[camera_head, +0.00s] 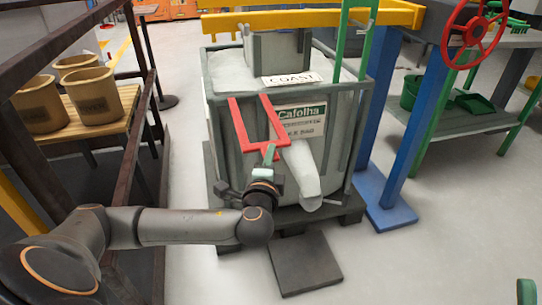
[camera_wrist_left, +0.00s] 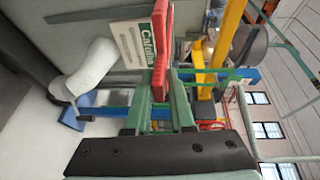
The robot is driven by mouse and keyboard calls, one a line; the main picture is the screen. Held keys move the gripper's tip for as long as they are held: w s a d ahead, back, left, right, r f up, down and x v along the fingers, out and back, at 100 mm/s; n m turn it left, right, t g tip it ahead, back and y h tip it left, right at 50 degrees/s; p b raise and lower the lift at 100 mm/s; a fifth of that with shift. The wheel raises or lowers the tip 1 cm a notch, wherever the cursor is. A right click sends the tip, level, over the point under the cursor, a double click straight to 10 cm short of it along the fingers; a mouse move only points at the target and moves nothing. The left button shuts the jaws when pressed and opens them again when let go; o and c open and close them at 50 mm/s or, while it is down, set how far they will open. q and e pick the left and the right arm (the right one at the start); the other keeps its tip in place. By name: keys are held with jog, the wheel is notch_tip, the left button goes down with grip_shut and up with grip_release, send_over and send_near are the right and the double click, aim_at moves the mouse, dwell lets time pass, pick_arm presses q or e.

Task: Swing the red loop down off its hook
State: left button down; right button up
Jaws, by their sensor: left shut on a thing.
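The red loop (camera_head: 238,124) is a U-shaped bar on the front of the grey bulk container (camera_head: 222,108), beside the "Cafolha" label (camera_head: 301,120). Its two arms slant up and left from a crossbar at the bottom. My left gripper (camera_head: 269,153) is shut on the crossbar, near its middle, from below. In the left wrist view the red loop (camera_wrist_left: 162,40) runs away from between the green-padded fingers of my left gripper (camera_wrist_left: 160,105). I cannot make out the hook or whether the loop touches it. My right gripper is not in view.
A white spout (camera_head: 300,172) hangs just right of my gripper. A dark slab (camera_head: 304,262) lies on the floor in front. A rusty rack with tan buckets (camera_head: 105,95) stands left. A blue post (camera_head: 411,115) and a green-legged bench (camera_head: 445,128) stand right.

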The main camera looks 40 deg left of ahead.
pick_arm(q)
jog(key=shift+f, duration=0.2)
jog(key=c, duration=0.9)
grip_release()
jog(key=shift+r, duration=0.1)
jog(key=p+v, duration=0.2)
jog(key=v, duration=1)
jog(key=shift+s+r+p, duration=0.1)
jog(key=shift+s+p, duration=0.15)
jog(key=shift+p, duration=0.05)
jog(key=shift+s, duration=0.1)
